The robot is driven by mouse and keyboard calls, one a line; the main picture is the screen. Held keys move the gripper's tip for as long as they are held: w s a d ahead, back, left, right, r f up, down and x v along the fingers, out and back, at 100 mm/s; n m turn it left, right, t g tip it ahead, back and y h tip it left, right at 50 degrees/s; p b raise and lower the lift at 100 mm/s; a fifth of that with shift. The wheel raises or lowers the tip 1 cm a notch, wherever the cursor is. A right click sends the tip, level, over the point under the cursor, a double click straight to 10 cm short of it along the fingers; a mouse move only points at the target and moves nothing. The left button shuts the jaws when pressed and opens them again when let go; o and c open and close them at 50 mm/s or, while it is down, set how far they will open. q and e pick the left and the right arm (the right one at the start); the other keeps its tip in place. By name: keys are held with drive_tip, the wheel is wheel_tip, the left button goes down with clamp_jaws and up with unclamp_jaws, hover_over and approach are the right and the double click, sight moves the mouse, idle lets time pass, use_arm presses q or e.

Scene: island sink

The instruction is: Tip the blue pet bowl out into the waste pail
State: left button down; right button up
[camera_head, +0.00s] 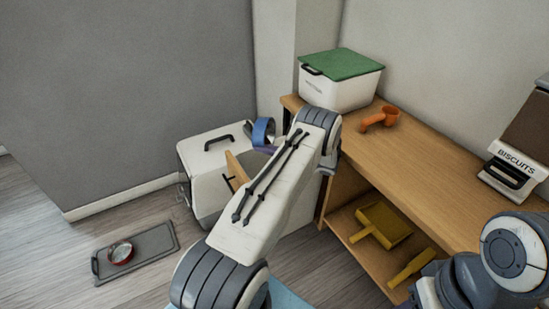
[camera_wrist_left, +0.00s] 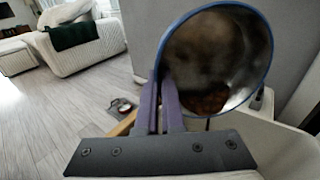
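The blue pet bowl (camera_head: 263,131) is raised beside the bench end, tilted onto its side. In the left wrist view the bowl (camera_wrist_left: 218,60) shows a blue rim, a metallic inside and brown kibble low in it. My left gripper (camera_wrist_left: 159,100) has its purple fingers closed together at the bowl's rim. In the head view my left arm hides most of this gripper (camera_head: 268,148). A white container with a black handle, seemingly the waste pail (camera_head: 205,180), stands below and left of the bowl; its opening is not clear. My right gripper is out of view.
A wooden bench (camera_head: 440,160) carries a green-lidded white box (camera_head: 340,90), an orange scoop (camera_head: 382,118) and a biscuits container (camera_head: 515,168). A yellow dustpan (camera_head: 380,225) lies on its shelf. A grey tray (camera_head: 150,250) with a red bowl (camera_head: 120,252) lies on the floor.

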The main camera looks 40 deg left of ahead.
use_arm(q)
drive_tip(key=shift+w+d+g+y+b, duration=0.25)
drive_tip(key=shift+d+y+b, duration=0.3)
drive_tip(key=shift+y+b, duration=1.05)
idle(0.4)
drive_tip(key=shift+w+d+f+m+g+y+b, duration=0.15)
drive_tip(key=shift+d+y+b, duration=0.3)
drive_tip(key=shift+b, duration=1)
drive_tip(key=shift+w+d+r+m+g+y+b, duration=0.2)
drive_tip(key=shift+y+b, duration=0.45)
drive_tip(key=shift+b, duration=0.75)
